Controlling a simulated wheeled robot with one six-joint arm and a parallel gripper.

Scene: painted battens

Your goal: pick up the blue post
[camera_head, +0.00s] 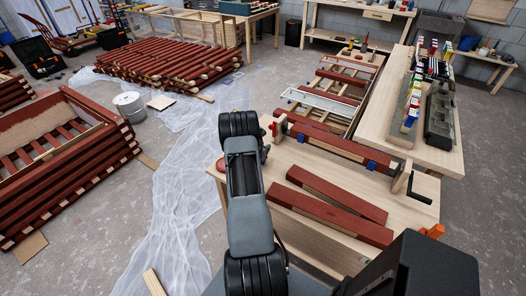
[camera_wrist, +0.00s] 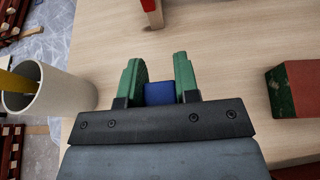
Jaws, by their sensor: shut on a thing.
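The blue post (camera_wrist: 159,93) shows in the wrist view as a short blue block between the green fingers of my gripper (camera_wrist: 159,72). My gripper is shut on it. Its lower part is hidden behind the gripper body. The pale wooden bench top (camera_wrist: 225,45) lies beneath; I cannot tell whether the post touches it. In the head view my arm covers the gripper and the post.
In the wrist view, a white cup (camera_wrist: 62,97) with a yellow thing in it stands left, and a red block (camera_wrist: 303,85) lies right. In the head view, long red battens (camera_head: 325,213) and a clamped batten (camera_head: 335,143) lie on the bench (camera_head: 400,195).

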